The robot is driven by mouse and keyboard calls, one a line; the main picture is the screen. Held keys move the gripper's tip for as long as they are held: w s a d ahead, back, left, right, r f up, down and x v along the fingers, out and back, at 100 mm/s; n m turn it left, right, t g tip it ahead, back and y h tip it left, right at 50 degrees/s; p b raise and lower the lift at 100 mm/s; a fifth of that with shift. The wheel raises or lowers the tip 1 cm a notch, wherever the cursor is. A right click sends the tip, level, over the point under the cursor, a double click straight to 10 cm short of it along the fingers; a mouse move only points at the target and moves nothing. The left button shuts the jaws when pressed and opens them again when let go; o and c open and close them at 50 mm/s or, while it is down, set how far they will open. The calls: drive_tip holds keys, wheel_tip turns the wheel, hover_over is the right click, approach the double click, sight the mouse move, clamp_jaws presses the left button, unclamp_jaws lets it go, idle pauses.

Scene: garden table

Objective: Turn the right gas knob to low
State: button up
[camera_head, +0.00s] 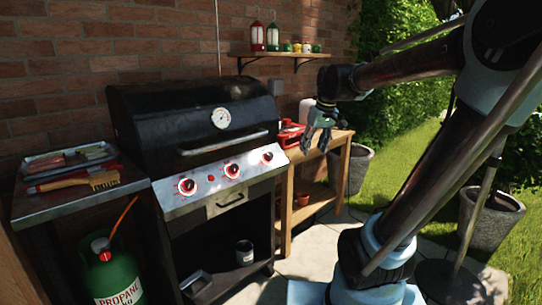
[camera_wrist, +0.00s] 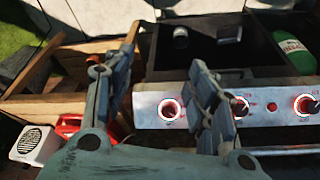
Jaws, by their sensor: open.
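The black gas grill has a steel front panel (camera_head: 220,183) with three knobs in red-lit rings. The right gas knob (camera_head: 267,157) is at the panel's right end; in the wrist view, seen from the opposite side, it is the leftmost knob (camera_wrist: 169,109). Its pointer setting is too small to read. My gripper (camera_head: 318,140) is open and empty, to the right of the grill and apart from the knob. In the wrist view the two fingers (camera_wrist: 160,75) are spread, with the right knob between them in the picture, not touched. The right finger partly covers the middle knob (camera_wrist: 238,105).
The grill's lid handle (camera_head: 225,142) juts out above the panel. A wooden side table (camera_head: 342,140) with a red toolbox-like item (camera_head: 290,133) stands right of the grill. Paving in front is mostly clear.

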sight(270, 154)
drive_tip(key=w+a+r+n+y, duration=0.1)
drive_tip(key=w+a+r+n, duration=0.35)
drive_tip(key=w+a, duration=0.8)
drive_tip(key=shift+m, duration=0.65)
drive_tip(key=x, duration=1)
drive_tip(key=a+x, duration=0.1)
drive_tip(key=x, duration=0.4)
drive_tip(key=shift+w+f, duration=0.2)
drive_tip(key=shift+w, duration=0.05)
drive_tip(key=shift+c, duration=0.2)
drive_tip(key=c, duration=1)
